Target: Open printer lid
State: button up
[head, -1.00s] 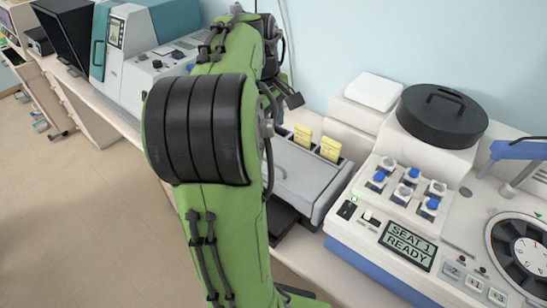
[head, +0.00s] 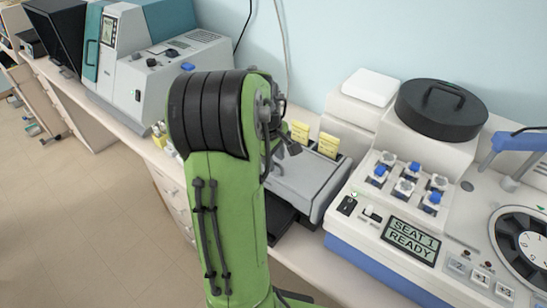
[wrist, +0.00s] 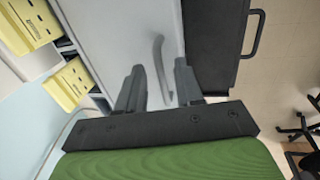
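The printer (head: 303,180) is a grey box in the middle of the bench, partly hidden by my arm in the head view. Its light grey lid (wrist: 122,30) fills the upper middle of the wrist view and looks closed. A thin curved grey handle (wrist: 163,68) stands on the lid. My gripper (wrist: 159,78) is open, with one finger on each side of the handle in the picture. I cannot tell whether the fingers are level with the handle, and no contact shows.
Yellow packs (head: 328,146) stand in slots behind the lid. A black tray (wrist: 222,45) with a handle juts from the printer's front. A white staining machine (head: 370,225) reading "SEAT 1 READY" stands close on the right. A grey-teal instrument (head: 160,65) stands at the left.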

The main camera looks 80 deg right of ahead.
grip_shut()
dwell(1.3)
